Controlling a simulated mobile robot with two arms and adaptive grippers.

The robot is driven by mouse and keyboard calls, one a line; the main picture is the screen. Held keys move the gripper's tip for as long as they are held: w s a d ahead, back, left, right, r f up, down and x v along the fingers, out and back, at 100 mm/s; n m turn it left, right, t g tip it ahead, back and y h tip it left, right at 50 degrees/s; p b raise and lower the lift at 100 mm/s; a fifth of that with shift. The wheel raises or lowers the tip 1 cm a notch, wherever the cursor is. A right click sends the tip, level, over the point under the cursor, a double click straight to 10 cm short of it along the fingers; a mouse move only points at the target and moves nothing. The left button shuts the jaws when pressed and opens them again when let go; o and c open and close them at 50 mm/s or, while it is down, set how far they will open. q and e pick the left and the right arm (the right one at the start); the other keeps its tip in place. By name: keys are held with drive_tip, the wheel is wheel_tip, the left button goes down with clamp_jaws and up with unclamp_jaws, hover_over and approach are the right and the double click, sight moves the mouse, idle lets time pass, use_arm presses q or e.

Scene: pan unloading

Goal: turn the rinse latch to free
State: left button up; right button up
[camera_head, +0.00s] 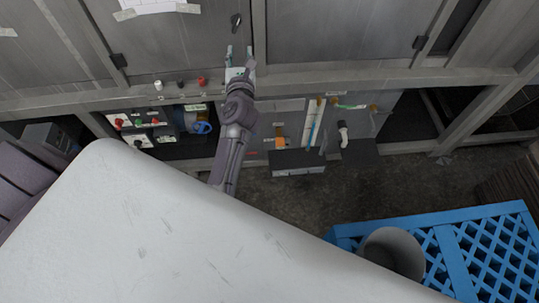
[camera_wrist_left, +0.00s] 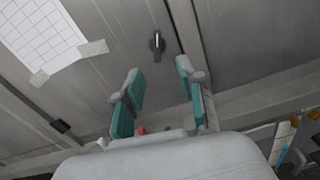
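A small dark latch (camera_head: 236,22) is mounted on the grey cabinet door, near its right edge at the top of the head view. It also shows in the left wrist view (camera_wrist_left: 157,43), with a light strip on its dark body. I cannot tell from the frames whether this is the rinse latch. My left gripper (camera_head: 239,51) points at the cabinet just below the latch, apart from it. In the left wrist view its two teal-padded fingers (camera_wrist_left: 157,78) stand wide apart with nothing between them. My right gripper is in neither view.
A taped paper sheet (camera_wrist_left: 39,37) hangs left of the latch. A blue lattice platform (camera_head: 462,245) lies at the lower right.

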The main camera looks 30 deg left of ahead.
use_arm(q)
drive_tip(key=s+d+f+m+h+b, duration=0.1)
drive_tip(key=s+d+f+m+h, duration=0.1)
drive_tip(key=d+f+m, duration=0.2)
drive_tip(key=s+d+f+m+g+h+b, duration=0.1)
drive_tip(key=s+d+f+m+h, duration=0.2)
drive_tip(key=f+m, duration=0.8)
drive_tip(key=s+d+f+m+g+h+b, duration=0.1)
drive_tip(key=d+f+m, duration=0.4)
drive_tip(key=f, duration=1.2)
drive_tip(key=s+m+h, duration=0.1)
drive_tip(key=m, duration=0.1)
drive_tip(key=shift+s+d+f+m+h, duration=0.25)
drive_tip(key=shift+f+m+h, duration=0.05)
drive_tip(key=shift+m+h, duration=0.1)
drive_tip(key=shift+g, duration=0.3)
